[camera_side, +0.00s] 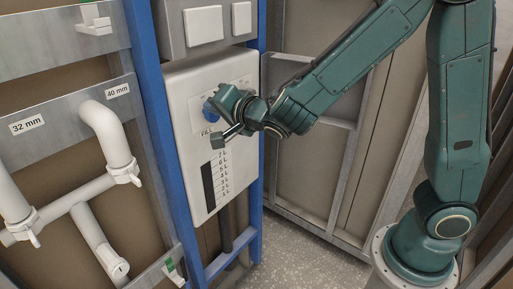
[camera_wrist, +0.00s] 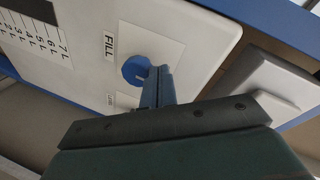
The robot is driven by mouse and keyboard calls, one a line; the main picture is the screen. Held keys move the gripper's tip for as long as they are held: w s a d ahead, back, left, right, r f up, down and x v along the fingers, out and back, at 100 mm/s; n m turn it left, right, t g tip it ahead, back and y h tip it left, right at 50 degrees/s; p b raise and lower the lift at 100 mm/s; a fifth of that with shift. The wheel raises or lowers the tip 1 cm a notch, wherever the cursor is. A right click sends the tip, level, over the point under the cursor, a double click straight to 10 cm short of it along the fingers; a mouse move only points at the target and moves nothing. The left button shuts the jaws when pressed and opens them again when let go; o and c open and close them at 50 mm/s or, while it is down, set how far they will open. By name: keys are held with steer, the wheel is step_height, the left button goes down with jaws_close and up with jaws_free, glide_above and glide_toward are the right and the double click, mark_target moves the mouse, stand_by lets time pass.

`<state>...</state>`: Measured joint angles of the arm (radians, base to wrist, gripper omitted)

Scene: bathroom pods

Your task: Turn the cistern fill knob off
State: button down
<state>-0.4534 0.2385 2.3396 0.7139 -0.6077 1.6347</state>
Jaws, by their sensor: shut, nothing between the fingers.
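The blue fill knob (camera_side: 210,112) sits on the white cistern panel (camera_side: 190,90), partly behind my gripper in the side view. In the wrist view the round knob (camera_wrist: 135,69) shows beside the FILL label, with a pale mark on its face. My gripper (camera_side: 222,100) is at the panel, close to the knob's upper right in the side view. In the wrist view its shut, empty fingers (camera_wrist: 160,75) lie just right of the knob. I cannot tell whether they touch it.
A black level scale (camera_side: 208,187) with litre marks is below the knob. Flush plates (camera_side: 203,25) are above the panel. Blue uprights (camera_side: 160,130) frame it, and white pipes (camera_side: 105,135) stand at the left. Floor space (camera_side: 300,245) is open at lower right.

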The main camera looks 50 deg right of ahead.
steer(key=shift+a+r, duration=0.1)
steer(key=shift+r, duration=0.1)
steer(key=shift+s, duration=2.95)
steer(key=s+d+n+g+h, duration=0.1)
steer(key=s+d+n+g, duration=0.1)
steer(key=s+d+g, duration=0.45)
steer(key=s+r+n+g+y, duration=0.1)
steer(key=s+n+g+y, duration=0.2)
steer(key=s+n, duration=0.8)
steer(key=s, duration=0.6)
steer(key=shift+s+d, duration=0.35)
steer(key=shift+s, duration=0.05)
